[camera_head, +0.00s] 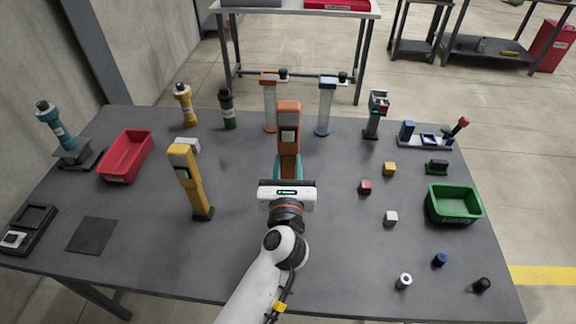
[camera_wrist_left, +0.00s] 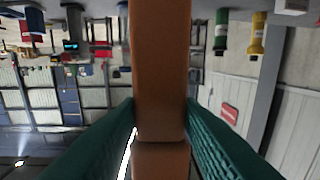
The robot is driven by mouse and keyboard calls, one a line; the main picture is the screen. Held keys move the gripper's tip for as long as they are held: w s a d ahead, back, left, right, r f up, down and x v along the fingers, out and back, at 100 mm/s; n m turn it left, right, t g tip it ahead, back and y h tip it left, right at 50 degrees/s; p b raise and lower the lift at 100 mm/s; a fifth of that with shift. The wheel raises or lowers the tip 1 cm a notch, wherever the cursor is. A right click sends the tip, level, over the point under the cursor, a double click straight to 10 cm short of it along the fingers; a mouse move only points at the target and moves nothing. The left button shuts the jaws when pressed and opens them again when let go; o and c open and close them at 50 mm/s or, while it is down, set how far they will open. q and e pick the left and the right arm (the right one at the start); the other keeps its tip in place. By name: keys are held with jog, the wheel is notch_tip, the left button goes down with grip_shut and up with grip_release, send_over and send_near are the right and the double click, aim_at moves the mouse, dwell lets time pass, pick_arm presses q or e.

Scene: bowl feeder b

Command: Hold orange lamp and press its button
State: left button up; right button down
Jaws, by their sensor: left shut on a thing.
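The orange lamp (camera_head: 289,112) stands upright in the middle of the head view, with a dark panel and a pale square on its near face. My left gripper (camera_head: 288,165) is shut on its lower body. In the left wrist view the orange lamp (camera_wrist_left: 160,70) runs from top to bottom between the two green fingers of my left gripper (camera_wrist_left: 160,112). The lamp's lower end is hidden behind my gripper, so I cannot tell whether it touches the table. I cannot make out its button clearly. My right gripper is not in view.
A yellow lamp (camera_head: 193,187) stands left of my arm. An orange-capped post (camera_head: 269,105) and a blue-capped post (camera_head: 324,110) stand behind. A red bin (camera_head: 127,155) is at left, a green bin (camera_head: 454,205) at right, with small blocks between. Bare table (camera_head: 240,165) lies beside the gripper.

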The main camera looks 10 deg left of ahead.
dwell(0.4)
pick_arm(q)
jog(key=shift+f, duration=0.35)
notch_tip(320, 180, down, 9)
jog(key=b, duration=0.8)
dwell(1.7)
jog(key=shift+f, duration=0.2)
dwell(0.3)
jog(key=o, duration=0.5)
jog(key=shift+f, duration=0.1)
grip_shut()
jog(key=shift+f, duration=0.1)
dwell(1.2)
